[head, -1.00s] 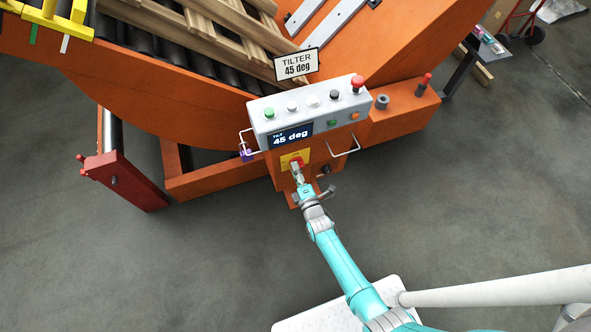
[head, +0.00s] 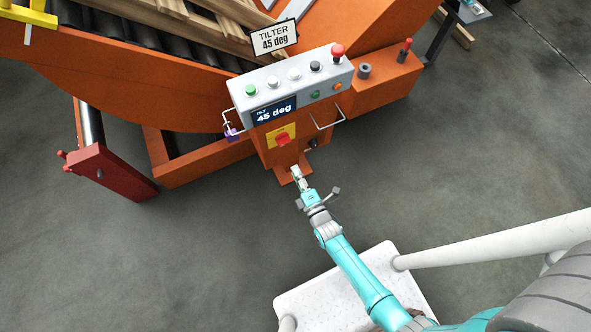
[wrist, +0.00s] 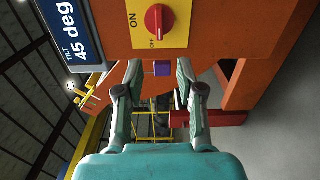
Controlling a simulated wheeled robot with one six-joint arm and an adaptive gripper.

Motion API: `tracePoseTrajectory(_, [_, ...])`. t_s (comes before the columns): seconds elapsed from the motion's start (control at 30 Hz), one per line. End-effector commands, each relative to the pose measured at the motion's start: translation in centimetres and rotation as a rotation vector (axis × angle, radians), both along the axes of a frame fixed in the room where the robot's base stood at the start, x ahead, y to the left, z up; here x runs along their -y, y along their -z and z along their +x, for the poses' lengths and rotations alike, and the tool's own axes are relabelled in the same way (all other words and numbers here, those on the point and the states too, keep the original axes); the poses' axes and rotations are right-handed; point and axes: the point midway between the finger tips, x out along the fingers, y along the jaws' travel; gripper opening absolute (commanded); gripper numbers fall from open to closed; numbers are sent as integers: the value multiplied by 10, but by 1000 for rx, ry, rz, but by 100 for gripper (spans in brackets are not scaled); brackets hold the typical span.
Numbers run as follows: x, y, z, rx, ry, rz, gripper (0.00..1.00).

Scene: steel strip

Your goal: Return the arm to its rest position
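My gripper (head: 297,172) is in front of and below the control box in the head view, clear of the red rotary switch (head: 283,139) on its yellow plate. In the wrist view my gripper (wrist: 160,72) has its two fingers apart with nothing between them. The red switch (wrist: 154,22) shows beyond the fingertips, beside an ON label. My teal arm reaches out stretched from the lower right of the head view.
The grey control box (head: 292,84) has several buttons, a red emergency stop and a display reading 45 deg. Wire handles stick out, with a purple padlock (head: 231,133) on the left one. The orange tilter (head: 130,85) carries timber. Grey floor lies open on both sides.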

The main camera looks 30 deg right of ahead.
Motion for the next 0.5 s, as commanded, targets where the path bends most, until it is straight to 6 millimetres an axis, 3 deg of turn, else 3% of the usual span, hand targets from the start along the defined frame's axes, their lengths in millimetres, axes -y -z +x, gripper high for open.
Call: tracePoseTrajectory(0.5, [0, 0, -3, -2, 0, 10, 38])
